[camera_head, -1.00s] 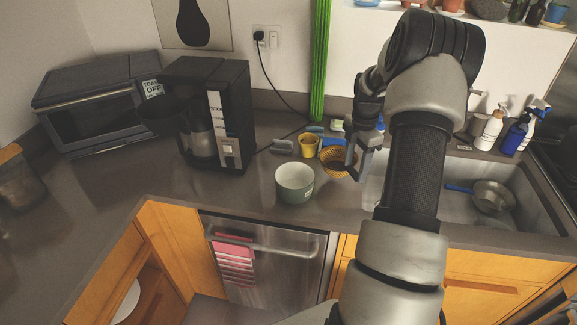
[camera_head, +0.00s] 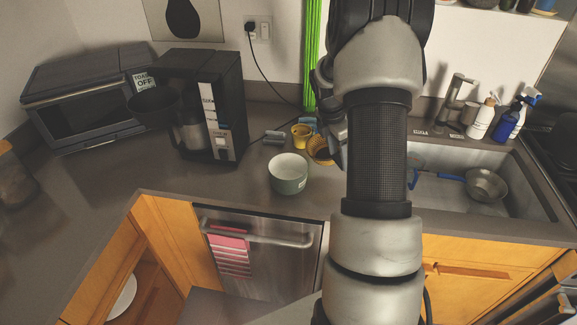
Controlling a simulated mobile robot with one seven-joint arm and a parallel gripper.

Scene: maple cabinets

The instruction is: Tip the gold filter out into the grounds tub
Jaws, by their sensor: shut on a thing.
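The gold filter (camera_head: 319,154) is a small yellow-gold mesh basket behind and to the right of the tub. It looks tilted, and its right side is partly hidden by my arm. My gripper (camera_head: 334,152) is shut on the filter at its right side; the fingers are small and partly covered by the arm. The grounds tub, which I take to be the round grey-green tub with a pale inside (camera_head: 288,180), stands upright on the counter near its front edge. The filter is not over the tub's opening.
A black coffee maker (camera_head: 218,90) stands left of the tub, with a toaster oven (camera_head: 85,105) farther left. A yellow cup (camera_head: 301,136) and small grey items (camera_head: 274,137) sit behind the tub. The sink (camera_head: 440,165) is at right, holding a metal pan (camera_head: 487,184).

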